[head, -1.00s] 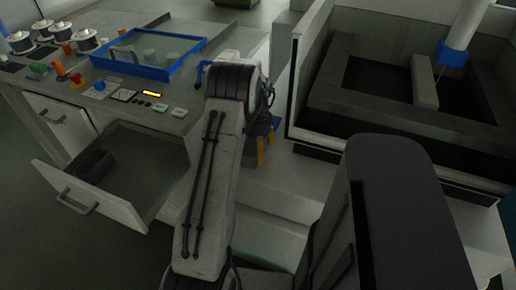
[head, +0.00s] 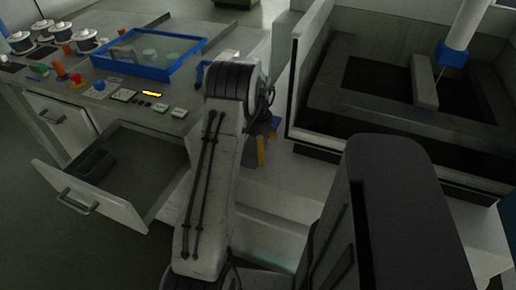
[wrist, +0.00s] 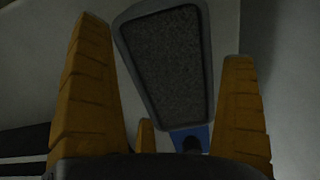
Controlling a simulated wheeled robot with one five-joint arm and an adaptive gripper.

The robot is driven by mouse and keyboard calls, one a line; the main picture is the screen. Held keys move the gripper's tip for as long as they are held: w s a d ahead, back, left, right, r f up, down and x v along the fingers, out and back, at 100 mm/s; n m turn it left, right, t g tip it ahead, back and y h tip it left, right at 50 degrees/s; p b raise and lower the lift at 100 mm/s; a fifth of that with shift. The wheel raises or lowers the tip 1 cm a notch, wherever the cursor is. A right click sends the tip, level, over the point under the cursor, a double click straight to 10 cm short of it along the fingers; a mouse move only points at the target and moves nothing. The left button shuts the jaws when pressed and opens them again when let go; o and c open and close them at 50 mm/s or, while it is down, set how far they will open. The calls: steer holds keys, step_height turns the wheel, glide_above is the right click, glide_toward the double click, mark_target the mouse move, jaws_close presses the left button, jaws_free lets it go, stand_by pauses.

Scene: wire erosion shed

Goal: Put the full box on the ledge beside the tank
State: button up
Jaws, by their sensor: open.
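The full box (wrist: 209,60) shows in the wrist view as a grey-rimmed box filled with dark grains, with a blue patch on its near end. It lies between and beyond the orange fingers of my gripper (wrist: 164,45), which are spread apart with visible gaps to it. In the head view, my gripper (head: 264,148) hangs by the left end of the tank (head: 300,95), largely hidden behind my arm. A small blue part shows beside the fingers there. The pale ledge (head: 290,178) runs along the tank's front left. Whether the box rests on it is hard to tell.
A bench at left carries a blue-rimmed tray (head: 150,71), several spools and a control panel. An open drawer (head: 110,205) juts out below, with a dark bin (head: 95,165) in it. A wire head (head: 455,52) stands over the tank.

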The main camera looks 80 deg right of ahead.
step_height(320, 180, up, 11)
steer(key=shift+r+p, duration=0.2)
steer(key=shift+p, duration=0.2)
steer(key=w+a+r+n, duration=0.2)
steer(key=w+a+r, duration=0.15)
steer(key=w, duration=0.45)
steer(key=w+a+r+n, duration=0.3)
steer(key=w+a, duration=0.1)
steer(key=w, duration=0.4)
steer(key=w+a+r+n+h, duration=0.1)
steer(key=w+a+r+n, duration=0.3)
steer(key=w+a, duration=0.8)
steer(key=a+n+t, duration=0.2)
steer(key=a+n, duration=0.3)
steer(key=a, duration=1.1)
steer(key=s+a+n, duration=0.3)
steer(key=a, duration=0.4)
steer(key=s+a+f+n+t+y, duration=0.1)
steer(key=s+a+n, duration=0.2)
steer(key=a, duration=0.4)
steer(key=shift+s+a+f+n, duration=0.3)
steer(key=shift+s+n, duration=0.1)
steer(key=shift+s, duration=0.15)
